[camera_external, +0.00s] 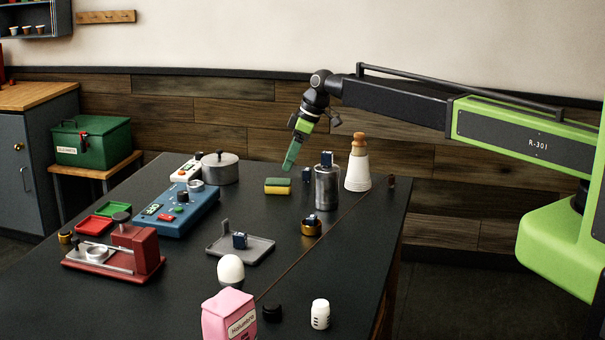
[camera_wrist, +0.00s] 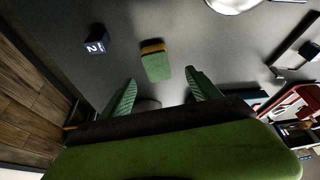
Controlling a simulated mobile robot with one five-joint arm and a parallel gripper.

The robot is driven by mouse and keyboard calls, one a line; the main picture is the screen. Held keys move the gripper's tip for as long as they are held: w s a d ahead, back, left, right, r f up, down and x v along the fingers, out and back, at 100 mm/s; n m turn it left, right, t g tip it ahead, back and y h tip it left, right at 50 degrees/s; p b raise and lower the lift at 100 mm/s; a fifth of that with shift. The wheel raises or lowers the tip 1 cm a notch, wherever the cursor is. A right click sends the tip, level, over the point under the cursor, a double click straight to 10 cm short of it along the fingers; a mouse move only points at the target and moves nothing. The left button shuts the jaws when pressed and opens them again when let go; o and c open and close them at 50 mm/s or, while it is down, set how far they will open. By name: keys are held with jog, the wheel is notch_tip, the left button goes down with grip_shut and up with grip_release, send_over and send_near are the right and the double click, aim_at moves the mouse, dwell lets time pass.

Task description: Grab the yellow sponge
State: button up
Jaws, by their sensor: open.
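The yellow sponge (camera_external: 277,189) with a green top lies flat on the dark table, towards the back, right of the lidded metal pot. In the wrist view the sponge (camera_wrist: 156,64) shows its green face and a yellow edge, ahead of the fingertips and between their lines. My gripper (camera_external: 289,168) is above the table close to the sponge, pointing down. In the wrist view my gripper (camera_wrist: 158,83) has its two green fingers spread apart with nothing between them. The sponge is apart from both fingers.
A blue numbered cube (camera_wrist: 95,46) lies near the sponge. The metal pot (camera_external: 220,170) stands left of it. Right are a steel canister (camera_external: 327,188) topped by a blue cube and a white flask (camera_external: 357,172) with a cork.

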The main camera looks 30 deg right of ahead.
aim_at(279, 182)
jog(key=b+x, duration=0.1)
jog(key=x, duration=0.2)
jog(key=shift+w+f+b, duration=0.1)
jog(key=shift+f+b, duration=0.2)
jog(key=shift+b, duration=0.1)
jog(key=b+x, duration=0.5)
jog(key=shift+w+d+f, duration=0.1)
jog(key=shift+w+f, duration=0.1)
jog(key=shift+w, duration=0.05)
jog(key=shift+r, duration=0.2)
jog(key=c, duration=1.4)
